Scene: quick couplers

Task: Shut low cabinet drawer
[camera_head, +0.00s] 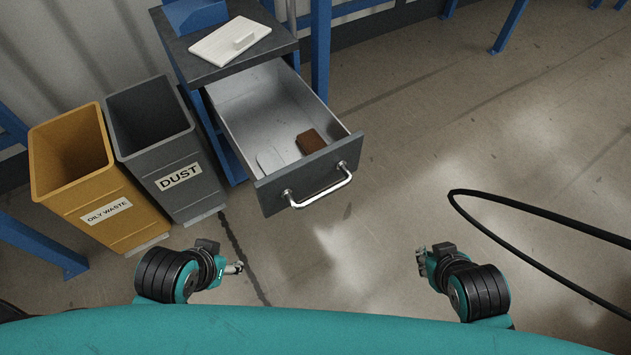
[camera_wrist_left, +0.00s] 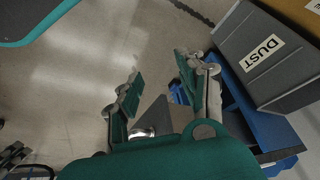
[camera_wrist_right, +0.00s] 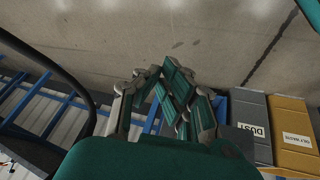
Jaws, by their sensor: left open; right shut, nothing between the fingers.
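The low cabinet (camera_head: 233,61) has a dark top and blue frame. Its drawer (camera_head: 260,129) is pulled far out, with a grey front (camera_head: 271,191) and a silver bar handle (camera_head: 321,193). A brown block (camera_head: 310,142) and a pale flat piece (camera_head: 271,160) lie inside. My left gripper (camera_head: 238,267) is open and empty, apart from the drawer, at its near left; its fingers also show in the left wrist view (camera_wrist_left: 157,85). My right gripper (camera_head: 420,262) is shut and empty, to the near right of the drawer; its fingers show in the right wrist view (camera_wrist_right: 157,78).
A grey DUST bin (camera_head: 171,153) and a yellow OILY WASTE bin (camera_head: 95,190) stand left of the drawer. A white board (camera_head: 217,45) and a blue box (camera_head: 195,15) sit on the cabinet. A black cable (camera_head: 530,214) curves at right. The floor right of the drawer is clear.

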